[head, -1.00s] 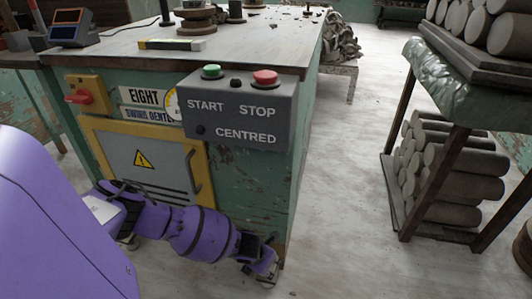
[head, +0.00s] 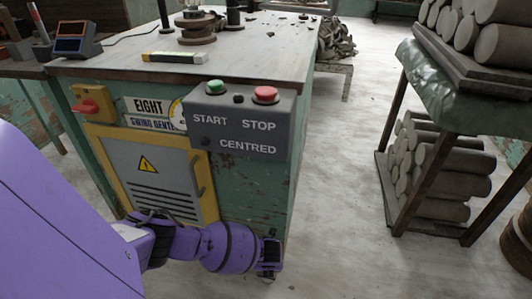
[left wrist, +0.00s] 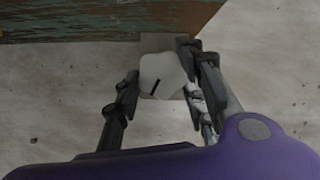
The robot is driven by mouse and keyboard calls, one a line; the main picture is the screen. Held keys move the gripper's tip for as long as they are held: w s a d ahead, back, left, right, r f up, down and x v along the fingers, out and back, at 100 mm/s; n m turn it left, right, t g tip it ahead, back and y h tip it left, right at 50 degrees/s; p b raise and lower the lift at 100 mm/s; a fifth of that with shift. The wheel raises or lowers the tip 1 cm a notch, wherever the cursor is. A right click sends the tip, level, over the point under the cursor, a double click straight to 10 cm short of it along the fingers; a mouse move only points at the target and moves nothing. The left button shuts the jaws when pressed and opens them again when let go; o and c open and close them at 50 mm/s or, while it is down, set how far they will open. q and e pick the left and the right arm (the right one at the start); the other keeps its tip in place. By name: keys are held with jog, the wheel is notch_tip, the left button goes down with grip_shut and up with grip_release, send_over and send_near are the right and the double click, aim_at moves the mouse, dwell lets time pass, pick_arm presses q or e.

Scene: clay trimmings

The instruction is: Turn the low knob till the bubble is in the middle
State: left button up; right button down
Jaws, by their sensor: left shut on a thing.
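The low knob (left wrist: 160,72) is pale and rounded with a dark line on it. It sits on a small block at the foot of the bench in the left wrist view. My left gripper (left wrist: 157,92) is shut on it, with a finger on each side. In the head view my left gripper (head: 268,268) is down at the bench's lower corner, and the knob cannot be made out there. A flat yellow-and-black bar, perhaps the level (head: 174,57), lies on the bench top. Its bubble is too small to tell. My right gripper is not in view.
A grey box (head: 240,122) with START, STOP and CENTRED labels hangs on the green bench (head: 262,202). The lamp (head: 206,141) beside CENTRED looks dark. A rack with clay rolls (head: 440,170) stands at right. Bare floor (head: 340,200) lies between.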

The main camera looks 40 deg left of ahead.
pick_arm(q)
jog(key=n+g, duration=0.1)
jog(key=n, duration=0.2)
jog(key=shift+s+a+y+p, duration=0.1)
jog(key=shift+s+y+p, duration=0.05)
jog(key=shift+y+p, duration=0.25)
jog(key=n+g, duration=0.1)
jog(key=n, duration=0.1)
jog(key=n+g, duration=0.1)
jog(key=n, duration=0.1)
jog(key=shift+f+n+y, duration=0.15)
jog(key=shift+n+y, duration=0.15)
jog(key=shift+s, duration=0.1)
jog(key=o, duration=1.1)
jog(key=shift+w, duration=0.25)
jog(key=shift+d+r, duration=0.2)
jog(key=shift+d, duration=0.05)
